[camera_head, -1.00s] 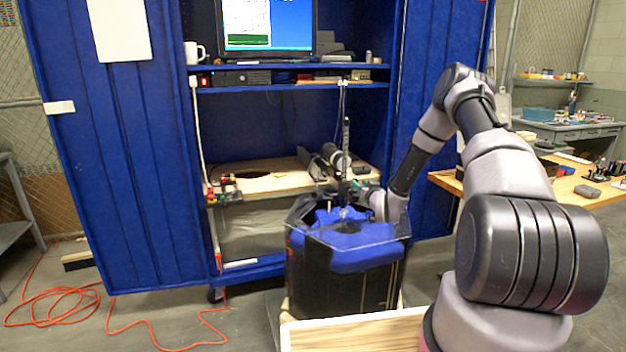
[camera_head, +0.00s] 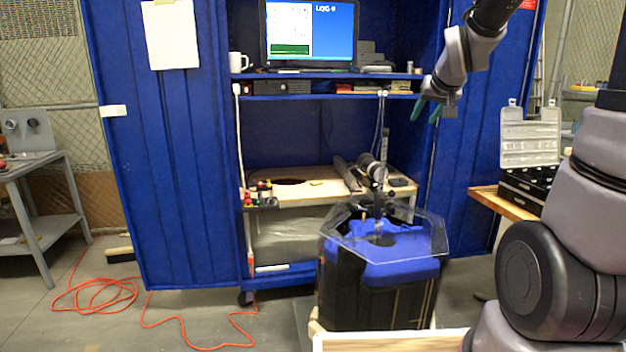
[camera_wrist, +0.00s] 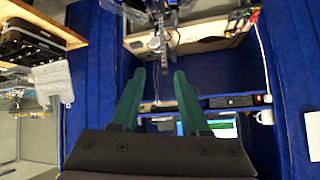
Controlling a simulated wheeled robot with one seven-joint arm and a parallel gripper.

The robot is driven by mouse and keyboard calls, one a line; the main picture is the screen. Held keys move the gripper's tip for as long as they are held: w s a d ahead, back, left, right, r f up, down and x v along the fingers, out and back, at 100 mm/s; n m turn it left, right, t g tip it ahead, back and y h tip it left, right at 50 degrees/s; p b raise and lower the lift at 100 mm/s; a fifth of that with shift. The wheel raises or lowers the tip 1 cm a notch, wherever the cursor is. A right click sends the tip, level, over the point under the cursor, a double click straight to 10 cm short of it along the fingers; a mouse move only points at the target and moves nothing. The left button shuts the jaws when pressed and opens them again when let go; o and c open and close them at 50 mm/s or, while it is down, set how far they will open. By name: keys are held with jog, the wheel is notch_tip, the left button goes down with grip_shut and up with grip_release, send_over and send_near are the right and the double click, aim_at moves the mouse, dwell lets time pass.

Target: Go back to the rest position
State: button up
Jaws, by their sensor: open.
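My gripper (camera_head: 429,108) is raised at the upper right in the head view, in front of the blue cabinet and well above the tank. Its two green fingers point down and stand apart, with nothing between them. In the wrist view the green fingers (camera_wrist: 156,95) are also spread and empty. The black tank (camera_head: 375,290) with blue floats and a clear hexagonal rim stands on the floor below, apart from my gripper.
The blue cabinet (camera_head: 180,180) holds a monitor (camera_head: 310,32), a mug (camera_head: 238,62) and a wooden work shelf (camera_head: 320,186). A black case with a clear lid (camera_head: 530,140) lies on the right bench. An orange cable (camera_head: 95,297) lies on the floor at left. A wooden-edged tray (camera_head: 390,341) is in front.

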jog(key=s+a+r+m+g+y, duration=0.1)
jog(key=s+a, duration=0.1)
jog(key=s, duration=1)
jog(key=s+a+r+m+g+y, duration=0.1)
jog(key=s+a+r+g, duration=0.1)
jog(key=s, duration=1.1)
jog(key=shift+r, duration=0.1)
dwell(0.7)
